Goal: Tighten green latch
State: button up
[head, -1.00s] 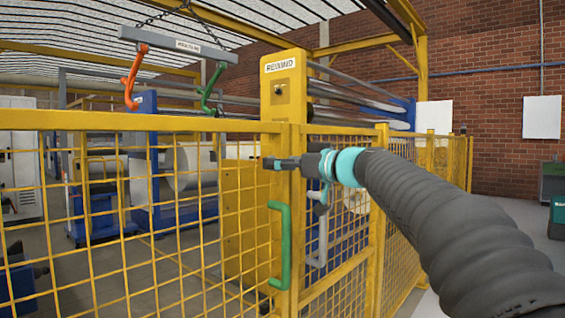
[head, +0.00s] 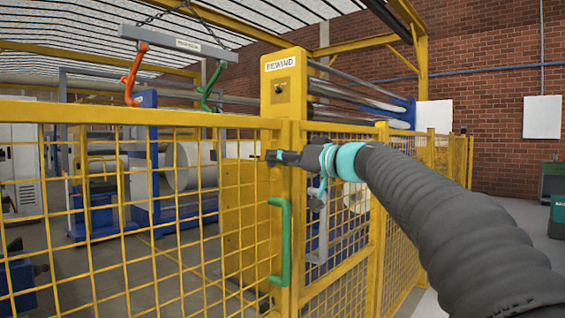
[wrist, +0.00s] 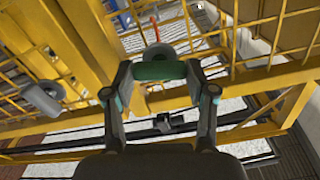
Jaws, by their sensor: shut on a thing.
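In the wrist view a rounded green piece, which I take to be the green latch (wrist: 153,71), lies crosswise between the two fingers of my gripper (wrist: 160,80). The fingers are closed against its two ends. In the head view my gripper (head: 276,157) is at the yellow gate post, just above a green vertical handle (head: 284,243). The latch cannot be made out clearly there, as my gripper covers that spot.
Yellow mesh fence (head: 110,235) runs left and right of the post. A grey handle (head: 318,235) is right of the green one. A hanging bar (head: 178,42) carries an orange hook (head: 133,75) and a green hook (head: 210,88). Open floor is at the far right.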

jog(key=m, duration=0.3)
jog(key=shift+d+m, duration=0.1)
jog(key=shift+m, duration=0.2)
jog(key=m, duration=0.3)
jog(key=shift+w+m, duration=0.1)
jog(key=shift+m, duration=0.3)
jog(key=m, duration=0.3)
jog(key=shift+m+p, duration=0.65)
jog(key=shift+m, duration=1.15)
jog(key=shift+f+m, duration=0.1)
jog(key=shift+m, duration=0.2)
jog(key=o, duration=1.2)
jog(key=shift+c, duration=0.2)
jog(key=shift+d, duration=0.1)
